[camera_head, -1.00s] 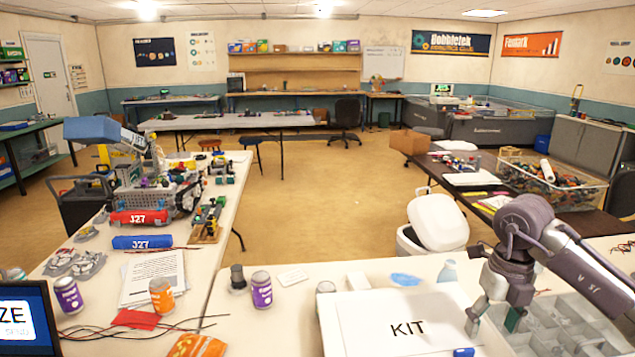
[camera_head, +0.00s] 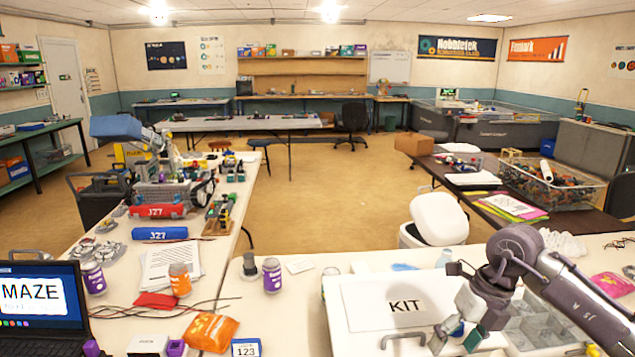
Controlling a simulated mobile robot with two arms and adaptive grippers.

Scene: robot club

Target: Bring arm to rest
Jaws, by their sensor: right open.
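My right arm comes in from the right edge. Its gripper (camera_head: 458,337) hangs low over the right part of the white KIT case lid (camera_head: 369,297), beside a clear compartment tray (camera_head: 540,325). The fingers are apart, with nothing seen between them. A small blue latch or part shows just behind the fingers. Whether the fingertips touch the lid cannot be told. My left gripper is not in view.
A laptop (camera_head: 40,305), cans, an orange bag (camera_head: 210,332) and cables lie on the left of the table. A white bin (camera_head: 438,220) stands behind the table. Floor in the middle is free.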

